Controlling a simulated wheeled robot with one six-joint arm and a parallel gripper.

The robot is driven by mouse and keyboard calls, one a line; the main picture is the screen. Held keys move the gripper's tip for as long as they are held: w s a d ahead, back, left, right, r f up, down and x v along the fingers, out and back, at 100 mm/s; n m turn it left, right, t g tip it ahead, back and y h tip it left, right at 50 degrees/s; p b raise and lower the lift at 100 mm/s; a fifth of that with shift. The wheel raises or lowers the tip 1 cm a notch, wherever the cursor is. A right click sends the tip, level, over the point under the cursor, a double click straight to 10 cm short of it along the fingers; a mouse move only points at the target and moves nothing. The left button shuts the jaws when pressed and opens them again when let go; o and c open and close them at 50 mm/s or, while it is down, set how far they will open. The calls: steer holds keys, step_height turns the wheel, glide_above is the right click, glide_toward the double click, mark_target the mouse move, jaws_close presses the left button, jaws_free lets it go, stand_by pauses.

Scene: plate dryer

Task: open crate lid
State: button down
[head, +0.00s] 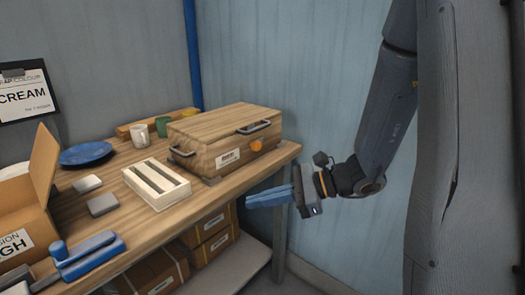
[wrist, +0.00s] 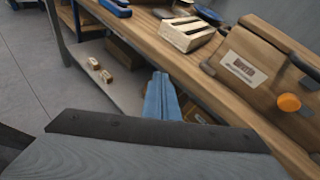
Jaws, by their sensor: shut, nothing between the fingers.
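The wooden crate (head: 226,141) stands on the right end of the workbench, with its lid (head: 225,119) down. It has a dark handle on the lid (head: 253,127), another on its left side (head: 182,152), a white label and an orange knob (head: 256,145) on the front. In the wrist view the crate (wrist: 262,62) is at the upper right, with its orange knob (wrist: 289,102) showing. My gripper (head: 250,200) is shut and empty, its blue fingers pointing left, apart from the crate and in front of the bench edge. The fingers also show in the wrist view (wrist: 160,82).
The workbench (head: 212,193) also holds a slatted white box (head: 156,184), grey blocks (head: 103,204), a blue plate (head: 86,153), mugs (head: 140,135), an open cardboard box (head: 25,215) and a blue tool (head: 85,257). Cardboard boxes (head: 210,230) sit underneath. A wall stands behind the crate.

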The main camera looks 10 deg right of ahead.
steer(key=w+d+r+m+t+h+b, duration=0.2)
steer(key=w+d+m+t+b, duration=0.1)
steer(key=w+d+m+t, duration=0.8)
steer(key=w+a+r+n+g+p, duration=0.1)
steer(key=w+a+r, duration=0.3)
steer(key=w, duration=0.5)
steer(key=shift+w+a+r+n+p, duration=0.2)
steer(key=shift+w+r+n+p, duration=0.15)
steer(key=shift+n+p, duration=0.35)
steer(key=shift+s+r, duration=0.1)
